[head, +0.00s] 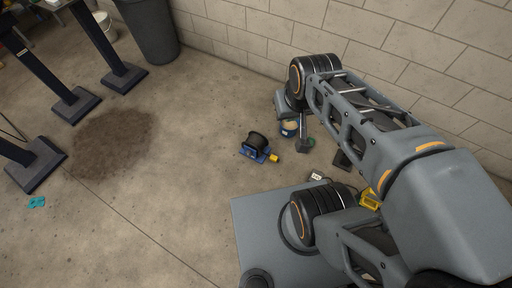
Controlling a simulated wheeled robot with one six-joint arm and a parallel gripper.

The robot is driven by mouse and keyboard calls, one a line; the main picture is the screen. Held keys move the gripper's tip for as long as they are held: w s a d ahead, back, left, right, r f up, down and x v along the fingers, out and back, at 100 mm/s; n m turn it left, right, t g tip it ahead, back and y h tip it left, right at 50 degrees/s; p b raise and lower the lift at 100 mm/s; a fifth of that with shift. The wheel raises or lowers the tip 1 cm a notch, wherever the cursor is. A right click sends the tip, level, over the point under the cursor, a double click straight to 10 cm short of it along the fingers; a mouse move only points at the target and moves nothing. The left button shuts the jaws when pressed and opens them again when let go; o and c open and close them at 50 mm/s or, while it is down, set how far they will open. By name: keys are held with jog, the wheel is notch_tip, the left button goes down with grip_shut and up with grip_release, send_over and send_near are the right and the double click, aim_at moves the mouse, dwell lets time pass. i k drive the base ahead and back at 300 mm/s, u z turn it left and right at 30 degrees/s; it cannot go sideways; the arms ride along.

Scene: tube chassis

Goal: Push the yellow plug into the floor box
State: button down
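A small yellow piece (274,157), which looks like the yellow plug, lies on the concrete floor at the right end of a blue base (255,154) carrying a black drum. I cannot tell whether it is joined to that base. I cannot make out the floor box for certain; a dark flat brown piece (342,160) lies partly behind my arm. My gripper (304,146) points down near the wall, to the right of the yellow piece and apart from it. Its fingers are small and partly hidden by the wrist, so its opening does not show.
A blue and pale round container (289,129) is close beside my gripper. A white item (317,176) and a yellow block (370,199) lie near my arm. A block wall (260,30) runs behind.

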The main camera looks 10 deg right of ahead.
aim_at(273, 158)
jog(key=z, duration=0.05)
jog(key=k, duration=0.6)
jog(key=u, duration=0.25)
jog(key=i, duration=1.45)
jog(key=z, duration=0.6)
